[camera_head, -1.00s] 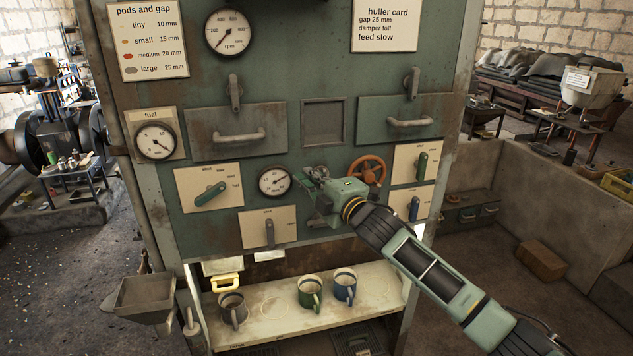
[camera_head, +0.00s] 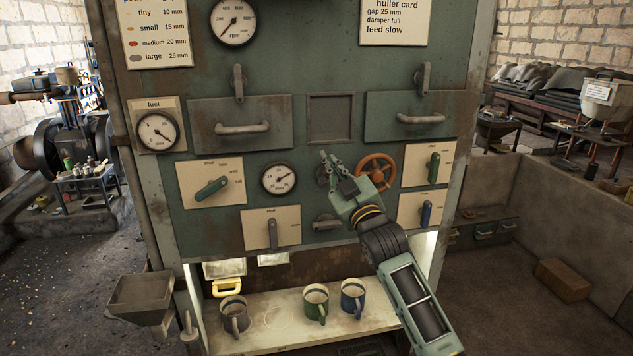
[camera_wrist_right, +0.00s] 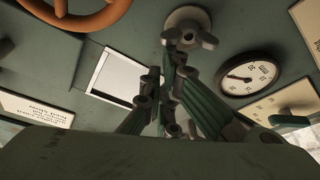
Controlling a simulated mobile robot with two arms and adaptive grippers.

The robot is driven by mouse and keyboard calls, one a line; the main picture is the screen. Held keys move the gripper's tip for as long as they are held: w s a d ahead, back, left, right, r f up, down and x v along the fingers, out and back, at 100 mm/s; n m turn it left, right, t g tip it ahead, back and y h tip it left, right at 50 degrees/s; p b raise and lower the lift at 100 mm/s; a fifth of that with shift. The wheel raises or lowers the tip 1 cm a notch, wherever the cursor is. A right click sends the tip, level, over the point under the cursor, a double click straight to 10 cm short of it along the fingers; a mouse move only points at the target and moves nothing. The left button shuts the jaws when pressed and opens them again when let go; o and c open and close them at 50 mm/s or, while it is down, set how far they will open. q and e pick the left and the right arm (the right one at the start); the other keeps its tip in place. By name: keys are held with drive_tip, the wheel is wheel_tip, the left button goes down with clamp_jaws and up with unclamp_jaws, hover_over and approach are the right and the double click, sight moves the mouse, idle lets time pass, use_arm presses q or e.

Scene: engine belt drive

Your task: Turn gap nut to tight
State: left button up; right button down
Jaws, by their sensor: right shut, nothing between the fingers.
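The gap nut looks like the grey wing nut (camera_wrist_right: 188,32) on a round plate at the top of the right wrist view. In the head view the nut (camera_head: 322,174) is partly hidden behind my right gripper (camera_head: 330,160). In the right wrist view the right gripper (camera_wrist_right: 172,68) is shut and empty. Its fingertips point toward the nut; whether they touch it I cannot tell. A round dial (camera_head: 280,179) sits left of the nut and also shows in the wrist view (camera_wrist_right: 250,74). My left gripper is not in view.
An orange handwheel (camera_head: 376,173) is close right of my right gripper. A grey lever (camera_head: 327,222) is below it. Mugs, including a green one (camera_head: 316,302), stand on the shelf below.

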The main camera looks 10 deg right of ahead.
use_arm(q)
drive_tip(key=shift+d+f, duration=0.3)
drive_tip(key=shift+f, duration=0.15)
use_arm(e)
drive_tip(key=shift+w+d+f+m+t+h, duration=0.15)
drive_tip(key=shift+d+m+h, duration=0.35)
drive_tip(key=shift+m, duration=0.85)
drive_tip(key=shift+s+d+f+m+t+h, duration=0.15)
drive_tip(key=shift+m+h, duration=0.55)
drive_tip(key=shift+m, duration=0.6)
drive_tip(key=shift+w+d+f+m+t+h, duration=0.1)
drive_tip(key=shift+d+m+h, duration=0.4)
drive_tip(key=shift+m, duration=0.85)
drive_tip(key=shift+a+m+h, duration=0.1)
drive_tip(key=shift+m+h, duration=0.2)
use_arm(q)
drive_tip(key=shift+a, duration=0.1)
use_arm(e)
wheel_tip(320, 180, up, 5)
drive_tip(key=p, duration=0.3)
use_arm(q)
drive_tip(key=b, duration=0.3)
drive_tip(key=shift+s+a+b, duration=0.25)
drive_tip(key=shift+b, duration=0.05)
use_arm(e)
drive_tip(key=f+v, duration=0.1)
drive_tip(key=v, duration=0.9)
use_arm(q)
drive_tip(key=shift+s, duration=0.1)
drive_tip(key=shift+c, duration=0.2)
